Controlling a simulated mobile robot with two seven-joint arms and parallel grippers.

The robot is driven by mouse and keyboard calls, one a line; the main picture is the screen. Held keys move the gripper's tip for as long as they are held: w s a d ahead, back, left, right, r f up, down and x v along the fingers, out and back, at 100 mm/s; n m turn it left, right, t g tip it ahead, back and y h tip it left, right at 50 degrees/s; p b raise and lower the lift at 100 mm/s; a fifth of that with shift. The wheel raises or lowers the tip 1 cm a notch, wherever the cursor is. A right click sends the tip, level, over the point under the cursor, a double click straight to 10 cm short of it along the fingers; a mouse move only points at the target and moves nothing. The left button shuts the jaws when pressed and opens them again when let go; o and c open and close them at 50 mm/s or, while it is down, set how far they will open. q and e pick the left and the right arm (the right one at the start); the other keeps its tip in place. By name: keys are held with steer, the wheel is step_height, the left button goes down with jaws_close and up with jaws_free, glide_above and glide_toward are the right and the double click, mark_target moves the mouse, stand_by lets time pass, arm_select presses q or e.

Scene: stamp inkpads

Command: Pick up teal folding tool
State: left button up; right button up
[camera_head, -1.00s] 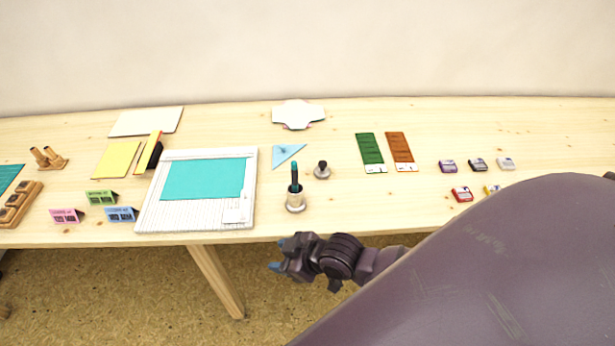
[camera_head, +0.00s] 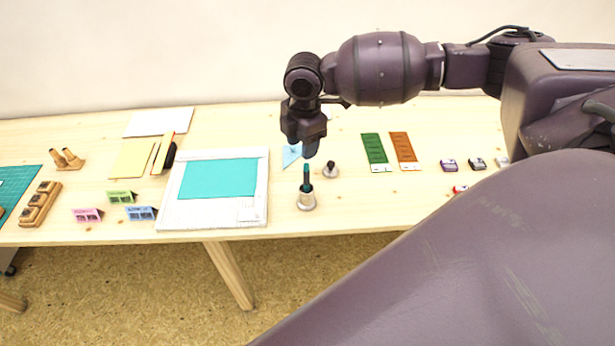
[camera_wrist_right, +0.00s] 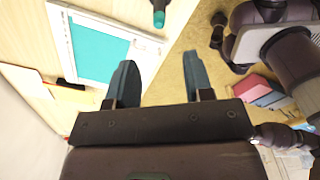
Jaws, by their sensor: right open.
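The teal folding tool (camera_head: 306,177) stands upright in a small metal-and-wood holder (camera_head: 306,202) near the table's front edge. In the right wrist view the tool's teal end (camera_wrist_right: 158,18) shows at the top, beyond the fingers. My right gripper (camera_head: 309,150) hangs fingers down just above the tool, apart from it. Its two blue fingers (camera_wrist_right: 158,82) are spread with nothing between them. My left gripper is in neither view.
A white scoring board (camera_head: 260,205) with a teal sheet lies left of the holder. A small dark-handled stamp (camera_head: 330,169) stands close behind at right. Green (camera_head: 374,149) and brown (camera_head: 403,147) strips lie further right. The table front between holder and strips is clear.

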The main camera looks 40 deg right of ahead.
mark_target(307, 163)
steer(key=shift+d+r, duration=0.6)
steer(key=shift+r, duration=0.05)
step_height(307, 163, down, 11)
steer(key=shift+r+b, duration=0.15)
steer(key=shift+b, duration=0.3)
steer(key=shift+c, duration=0.3)
jaws_close()
